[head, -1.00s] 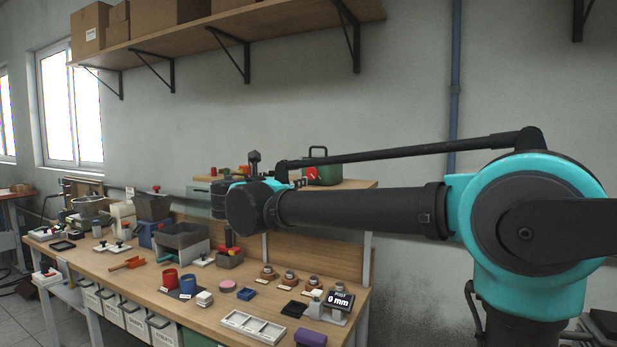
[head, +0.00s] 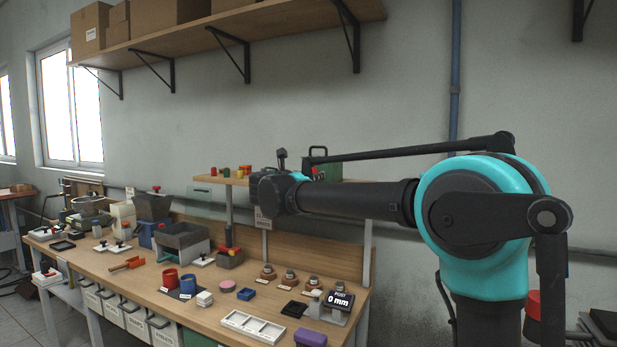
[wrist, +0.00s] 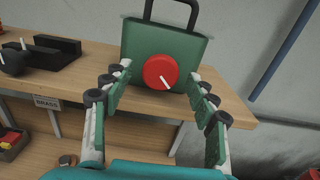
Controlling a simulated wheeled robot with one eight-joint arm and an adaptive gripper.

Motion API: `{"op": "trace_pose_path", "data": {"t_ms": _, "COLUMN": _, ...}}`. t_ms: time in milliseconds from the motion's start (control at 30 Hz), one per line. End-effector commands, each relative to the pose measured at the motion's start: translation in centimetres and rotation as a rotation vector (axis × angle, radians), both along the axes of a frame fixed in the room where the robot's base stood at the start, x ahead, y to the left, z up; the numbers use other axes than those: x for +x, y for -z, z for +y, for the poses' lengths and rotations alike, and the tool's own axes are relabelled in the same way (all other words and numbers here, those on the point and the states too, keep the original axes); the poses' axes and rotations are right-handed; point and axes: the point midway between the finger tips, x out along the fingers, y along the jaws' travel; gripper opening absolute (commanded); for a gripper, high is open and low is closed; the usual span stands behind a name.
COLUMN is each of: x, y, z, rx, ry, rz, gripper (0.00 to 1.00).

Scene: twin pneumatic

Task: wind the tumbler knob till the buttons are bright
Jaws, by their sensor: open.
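The tumbler is a green box (wrist: 195,50) with a dark carrying handle, standing on the upper wooden shelf. A round red knob (wrist: 158,72) is on its front, its white mark slanting toward the lower right. My gripper (wrist: 160,80) is open, its green-padded fingers on either side of the knob and apart from it. In the head view the green box (head: 321,156) is partly hidden behind my arm. The buttons cannot be told apart inside the tumbler.
A black bracket (wrist: 40,58) stands on the shelf (wrist: 75,90) left of the tumbler. The workbench (head: 200,322) below carries cups, a white tray (head: 252,327) and a 0 mm display (head: 338,301). A blue pipe (wrist: 285,50) runs up the wall at right.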

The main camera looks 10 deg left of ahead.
Motion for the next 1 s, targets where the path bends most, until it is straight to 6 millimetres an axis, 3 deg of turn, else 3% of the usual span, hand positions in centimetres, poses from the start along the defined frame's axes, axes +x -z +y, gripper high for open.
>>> {"op": "trace_pose_path", "data": {"t_ms": 100, "x": -0.01, "y": 0.0, "z": 0.0, "rx": 0.0, "ry": 0.0, "rz": 0.0, "gripper": 0.56}}
{"op": "trace_pose_path", "data": {"t_ms": 500, "x": -0.03, "y": 0.0, "z": 0.01, "rx": 0.0, "ry": 0.0, "rz": 0.0, "gripper": 0.08}}
{"op": "trace_pose_path", "data": {"t_ms": 1000, "x": -0.01, "y": 0.0, "z": 0.05, "rx": 0.144, "ry": 0.0, "rz": -0.052, "gripper": 0.08}}
